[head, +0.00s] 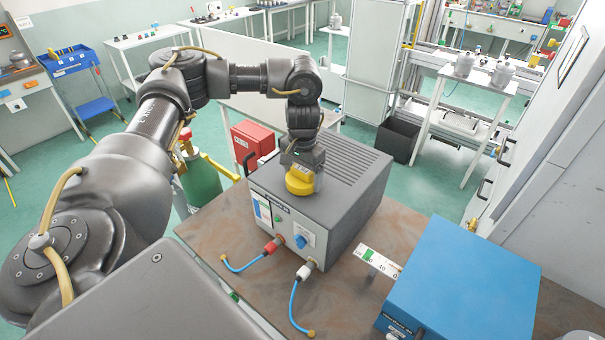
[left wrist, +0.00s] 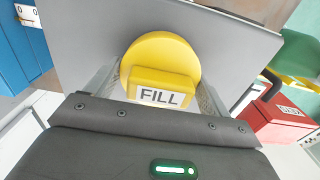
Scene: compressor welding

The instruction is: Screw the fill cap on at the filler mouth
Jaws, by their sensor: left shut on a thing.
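The yellow fill cap (head: 300,182) is at the front top edge of the grey machine box (head: 340,170). In the left wrist view the fill cap (left wrist: 160,55) is round with a raised grip bar labelled FILL. My left gripper (left wrist: 160,88) is shut on the cap's grip bar, with one finger on each side. In the head view my left gripper (head: 302,168) points down over the box. The filler mouth is not visible; I cannot tell whether the cap touches the box. My right gripper is not in view.
The box stands on a brown table (head: 390,210). Red (head: 271,247) and white (head: 305,271) connectors with blue leads are at its front. A blue box (head: 460,285) stands at the right. A green cylinder (head: 203,180) and a red box (head: 252,143) are behind left.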

